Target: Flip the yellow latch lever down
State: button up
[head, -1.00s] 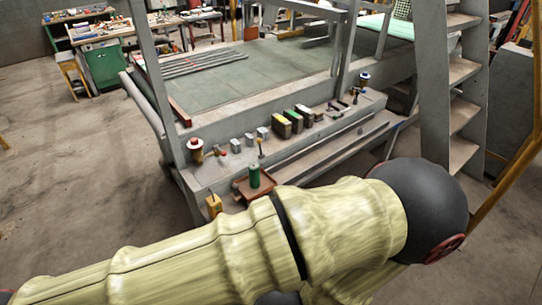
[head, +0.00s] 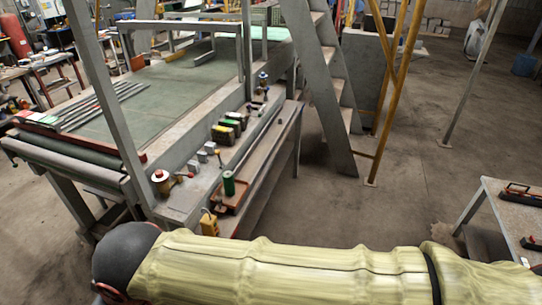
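A small yellow piece (head: 208,222) stands at the near end of the grey machine's ledge, just beyond my arm. A thin upright lever (head: 221,160) stands farther along the same ledge, close to a green cylinder on a reddish-brown tray. Both are small, and I cannot tell for sure which is the latch lever or how it is set. My pale-yellow sleeved arm crosses the bottom of the head view. My gripper is not in view.
Several small blocks (head: 228,130) sit farther back. A grey ladder (head: 328,80) and yellow posts stand behind. A small table (head: 505,215) is at right. Floor between is clear.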

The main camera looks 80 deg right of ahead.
aim_at(218, 151)
jog(key=i+z, duration=0.15)
jog(key=z, duration=0.3)
jog(key=i+j+z, duration=0.15)
jog(key=z, duration=0.3)
jog(key=i+j+z, duration=0.1)
jog(key=z, duration=0.35)
jog(key=i+j+z, duration=0.1)
jog(key=z, duration=0.35)
jog(key=j+z, duration=0.3)
jog(key=z, duration=0.15)
jog(key=i+j+z, duration=0.2)
jog(key=j+z, duration=0.25)
jog(key=k+u, duration=0.1)
